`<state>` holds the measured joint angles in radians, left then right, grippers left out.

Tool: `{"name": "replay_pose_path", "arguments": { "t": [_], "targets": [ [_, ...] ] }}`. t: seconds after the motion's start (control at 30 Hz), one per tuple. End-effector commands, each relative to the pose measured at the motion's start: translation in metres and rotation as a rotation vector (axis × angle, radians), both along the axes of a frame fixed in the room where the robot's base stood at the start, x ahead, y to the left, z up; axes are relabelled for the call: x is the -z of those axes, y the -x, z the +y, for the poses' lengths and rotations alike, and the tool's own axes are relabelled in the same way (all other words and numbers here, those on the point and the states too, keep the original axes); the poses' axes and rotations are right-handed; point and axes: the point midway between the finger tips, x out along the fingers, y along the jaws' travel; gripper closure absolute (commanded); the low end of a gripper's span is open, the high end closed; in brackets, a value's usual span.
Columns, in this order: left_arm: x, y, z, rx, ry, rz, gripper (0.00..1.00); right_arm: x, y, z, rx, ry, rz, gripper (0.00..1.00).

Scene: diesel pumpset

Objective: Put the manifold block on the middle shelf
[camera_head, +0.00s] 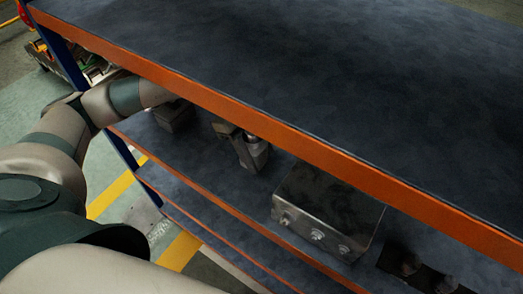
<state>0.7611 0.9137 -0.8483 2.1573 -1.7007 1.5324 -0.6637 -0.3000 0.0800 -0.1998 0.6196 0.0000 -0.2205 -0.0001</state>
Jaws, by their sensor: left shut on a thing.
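My left arm reaches in from the left and passes under the orange front edge of the top shelf. My left gripper (236,137) is partly hidden by that edge, above or at the middle shelf (210,165). It is shut on a small grey metal piece (254,154) with a rounded silver part, which seems to be the manifold block. I cannot tell whether the piece touches the shelf. My right gripper is not in view.
A larger metal box (330,205) with round fittings on its front stands to the right on the middle shelf. Dark parts (420,268) lie at the lower right. A dark object (174,116) is farther left. The top shelf (330,70) is bare and overhangs.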

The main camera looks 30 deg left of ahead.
Motion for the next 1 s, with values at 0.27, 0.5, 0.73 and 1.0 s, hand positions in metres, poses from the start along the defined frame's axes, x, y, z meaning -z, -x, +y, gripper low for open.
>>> {"name": "replay_pose_path", "arguments": {
  "t": [0.27,0.5,0.73,1.0],
  "targets": [
    [0.0,-0.016,-0.002,0.001,0.0,0.0,0.92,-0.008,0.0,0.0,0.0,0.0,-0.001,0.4],
    [0.0,-0.016,-0.002,0.001,0.0,0.0,0.92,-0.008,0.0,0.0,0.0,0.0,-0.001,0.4],
    [0.014,-0.015,-0.002,-0.001,0.0,0.004,0.92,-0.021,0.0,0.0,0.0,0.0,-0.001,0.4],
    [0.035,-0.015,-0.002,0.0,0.001,0.001,0.92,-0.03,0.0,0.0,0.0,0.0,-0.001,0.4]
  ]
}}
